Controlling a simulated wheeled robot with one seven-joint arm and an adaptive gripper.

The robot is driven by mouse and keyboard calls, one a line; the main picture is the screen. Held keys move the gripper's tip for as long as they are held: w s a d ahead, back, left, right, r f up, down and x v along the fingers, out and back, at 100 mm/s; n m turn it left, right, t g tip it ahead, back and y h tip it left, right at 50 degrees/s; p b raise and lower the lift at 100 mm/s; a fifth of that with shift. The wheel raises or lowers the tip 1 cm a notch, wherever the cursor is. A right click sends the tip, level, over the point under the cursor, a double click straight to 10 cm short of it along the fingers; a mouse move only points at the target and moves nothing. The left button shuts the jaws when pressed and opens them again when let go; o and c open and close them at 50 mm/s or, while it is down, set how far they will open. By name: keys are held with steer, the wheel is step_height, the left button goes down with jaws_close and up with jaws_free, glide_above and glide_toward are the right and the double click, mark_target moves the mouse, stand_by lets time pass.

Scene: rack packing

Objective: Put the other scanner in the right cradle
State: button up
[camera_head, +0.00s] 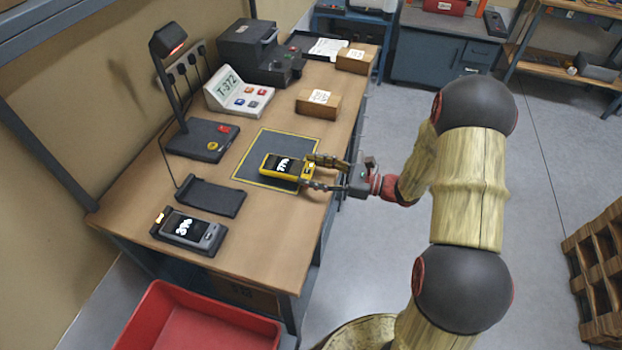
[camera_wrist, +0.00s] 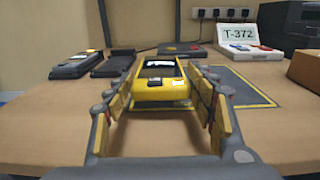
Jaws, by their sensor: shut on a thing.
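The yellow scanner (camera_head: 286,167) has a lit screen with white figures. It is over the dark mat, and I cannot tell whether it still touches it. My gripper (camera_head: 312,173) comes from the right and is shut on its near end. In the wrist view the yellow scanner (camera_wrist: 158,82) sits between the fingers of my gripper (camera_wrist: 164,105). A grey scanner (camera_head: 187,230) lies in the cradle nearest the table's front-left corner. The other cradle (camera_head: 210,197) beside it is empty; in the wrist view this empty cradle (camera_wrist: 115,64) is the right one of the two.
The dark mat (camera_head: 250,174) has a yellow border. A lamp (camera_head: 200,140) on a dark base, a T-372 display unit (camera_head: 238,95), a dark machine (camera_head: 255,52) and small cardboard boxes (camera_head: 318,104) stand farther back. A red bin (camera_head: 200,320) is below the table's front edge.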

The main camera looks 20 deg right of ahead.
steer(key=shift+w+f+b, duration=0.1)
steer(key=shift+f+b, duration=0.35)
steer(key=shift+f, duration=0.95)
steer(key=shift+f, duration=0.2)
steer(key=o, duration=1.3)
steer(key=shift+o, duration=0.5)
steer(key=shift+f+b, duration=0.1)
steer(key=shift+b, duration=0.35)
